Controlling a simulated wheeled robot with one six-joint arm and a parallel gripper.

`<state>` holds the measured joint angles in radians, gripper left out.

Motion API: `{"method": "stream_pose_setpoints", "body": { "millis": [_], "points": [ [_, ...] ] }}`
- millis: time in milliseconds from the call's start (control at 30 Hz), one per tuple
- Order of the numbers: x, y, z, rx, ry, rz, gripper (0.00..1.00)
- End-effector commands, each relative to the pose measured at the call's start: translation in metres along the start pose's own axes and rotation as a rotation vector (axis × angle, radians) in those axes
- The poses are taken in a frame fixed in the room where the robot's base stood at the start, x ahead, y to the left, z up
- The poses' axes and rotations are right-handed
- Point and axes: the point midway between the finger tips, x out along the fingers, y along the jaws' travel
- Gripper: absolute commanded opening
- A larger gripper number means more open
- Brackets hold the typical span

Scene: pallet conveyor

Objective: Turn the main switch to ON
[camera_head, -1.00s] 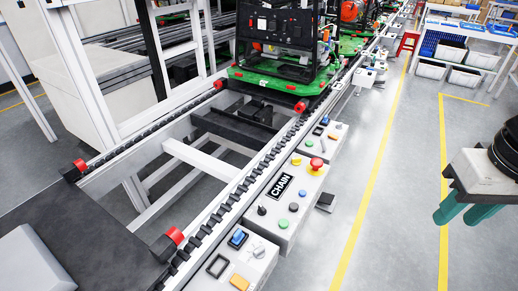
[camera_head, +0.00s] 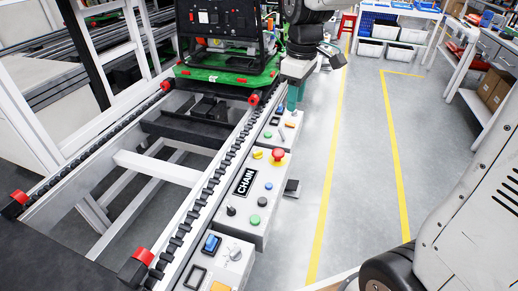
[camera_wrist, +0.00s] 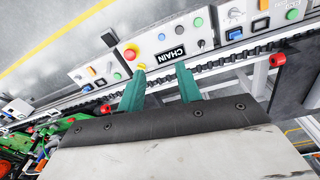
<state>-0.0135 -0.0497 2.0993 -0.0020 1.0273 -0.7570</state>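No label marking a main switch is readable. The nearer box has a grey rotary knob (camera_head: 235,253), also in the wrist view (camera_wrist: 235,14). Knob positions are too small to read. My gripper (camera_head: 293,97) is over the far control box, beyond the CHAIN box. In the wrist view its teal fingers (camera_wrist: 161,73) are apart and empty, pointing toward the CHAIN box; the left fingertip appears near the yellow knob.
The conveyor rail (camera_head: 205,195) runs beside the boxes. A green pallet (camera_head: 225,78) with a black machine stands at the far end. The grey floor right of the boxes, with yellow lines (camera_head: 395,150), is clear. Shelves with white bins (camera_head: 410,35) stand behind.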

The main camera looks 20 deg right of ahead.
Motion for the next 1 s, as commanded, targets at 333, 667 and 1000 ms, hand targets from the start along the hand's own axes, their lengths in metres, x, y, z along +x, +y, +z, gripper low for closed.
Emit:
{"method": "stream_pose_setpoints", "body": {
  "millis": [333,667,1000],
  "points": [
    [0.114,0.086,-0.099,-0.443,-0.020,-0.033,0.35],
    [0.251,0.133,-0.158,-0.822,-0.023,-0.058,0.35],
    [0.309,0.143,-0.172,-0.957,-0.021,-0.065,0.35]
  ]
}}
